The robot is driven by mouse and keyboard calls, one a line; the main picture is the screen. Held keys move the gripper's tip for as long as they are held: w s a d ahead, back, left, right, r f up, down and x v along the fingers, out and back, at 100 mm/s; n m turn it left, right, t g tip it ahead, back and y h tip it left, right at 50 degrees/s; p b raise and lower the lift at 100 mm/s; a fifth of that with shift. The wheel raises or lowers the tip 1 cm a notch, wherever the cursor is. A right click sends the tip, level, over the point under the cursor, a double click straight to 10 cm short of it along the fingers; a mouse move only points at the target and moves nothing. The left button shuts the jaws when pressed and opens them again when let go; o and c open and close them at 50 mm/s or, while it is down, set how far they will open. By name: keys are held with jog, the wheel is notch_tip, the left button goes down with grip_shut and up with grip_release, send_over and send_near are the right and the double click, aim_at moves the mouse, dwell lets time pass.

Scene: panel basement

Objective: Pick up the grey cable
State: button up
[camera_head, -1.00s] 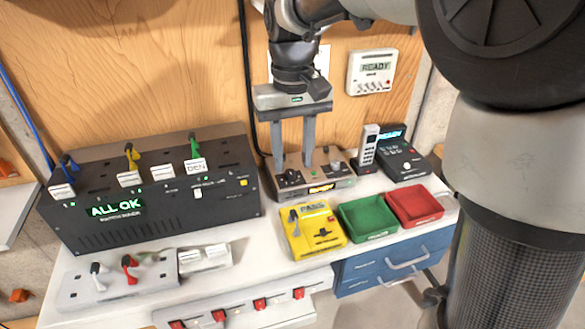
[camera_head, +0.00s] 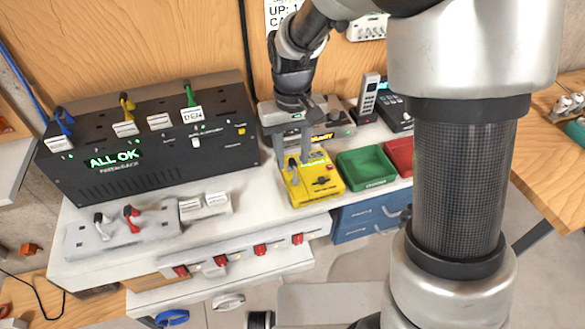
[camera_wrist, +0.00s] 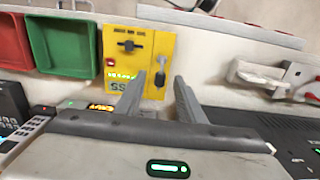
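A small grey cable end (camera_head: 292,168) stands in the left part of the yellow tester (camera_head: 322,184). In the wrist view the grey cable (camera_wrist: 160,77) shows on the tester's face (camera_wrist: 131,60), just beyond and between my fingertips. My gripper (camera_head: 292,156) is open and points down over the left part of the tester. In the wrist view its two fingers (camera_wrist: 168,84) are apart with nothing held between them. I cannot tell whether a finger touches the cable. Another greyish plug (camera_head: 99,222) and a red plug (camera_head: 131,214) stand on a grey holder (camera_head: 85,240) at the left.
A black switch box (camera_head: 130,160) reading ALL OK, with blue, yellow and green cables, stands left of my gripper. A green tray (camera_head: 366,168) and red tray (camera_head: 400,155) sit right of the tester. A grey device (camera_head: 335,127) stands close behind it.

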jog(key=shift+f, duration=0.2)
grip_shut()
